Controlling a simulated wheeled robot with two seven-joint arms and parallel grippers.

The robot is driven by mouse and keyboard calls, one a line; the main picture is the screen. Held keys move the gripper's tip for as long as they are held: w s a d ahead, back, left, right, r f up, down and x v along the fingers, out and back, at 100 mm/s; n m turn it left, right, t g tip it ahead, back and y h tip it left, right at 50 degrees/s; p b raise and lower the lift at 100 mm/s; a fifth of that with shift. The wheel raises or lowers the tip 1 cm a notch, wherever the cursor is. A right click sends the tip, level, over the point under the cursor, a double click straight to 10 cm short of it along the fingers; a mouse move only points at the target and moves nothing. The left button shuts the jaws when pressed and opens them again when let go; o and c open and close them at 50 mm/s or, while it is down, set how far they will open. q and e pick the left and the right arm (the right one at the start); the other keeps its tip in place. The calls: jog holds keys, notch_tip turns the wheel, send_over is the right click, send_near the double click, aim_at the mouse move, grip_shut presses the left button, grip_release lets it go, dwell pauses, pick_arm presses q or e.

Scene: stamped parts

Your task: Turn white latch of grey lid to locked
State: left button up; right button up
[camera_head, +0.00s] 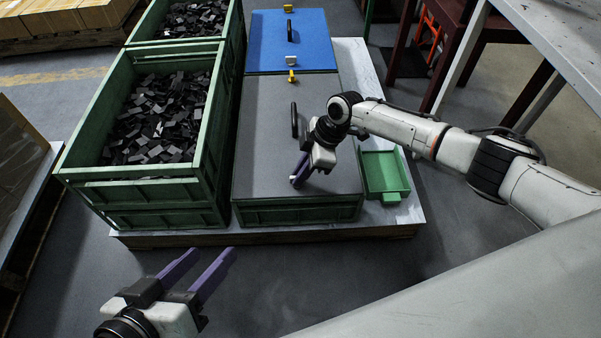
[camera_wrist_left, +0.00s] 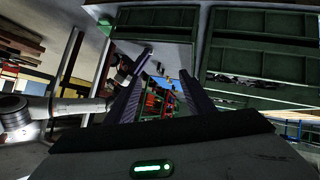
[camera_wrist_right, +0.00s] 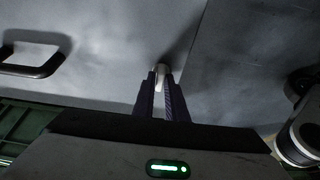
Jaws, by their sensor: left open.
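The grey lid (camera_head: 263,135) covers a green crate, with a dark handle (camera_head: 294,120) and a yellow latch (camera_head: 291,77) at its far end. The lid's white latch (camera_wrist_right: 162,75) shows in the right wrist view between my right fingertips; in the head view my right gripper hides it. My right gripper (camera_head: 299,173) is over the near part of the lid, its fingers close together on the latch; they also show in the right wrist view (camera_wrist_right: 161,80). My left gripper (camera_head: 207,265) is open and empty, in front of the pallet, away from the lid.
A blue lid (camera_head: 310,45) with its own white latch (camera_head: 291,62) lies behind the grey one. Green crates of dark parts (camera_head: 190,178) stand to the left. A small green tray (camera_head: 384,172) lies to the right. The floor in front of the pallet is clear.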

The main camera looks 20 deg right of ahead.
grip_shut()
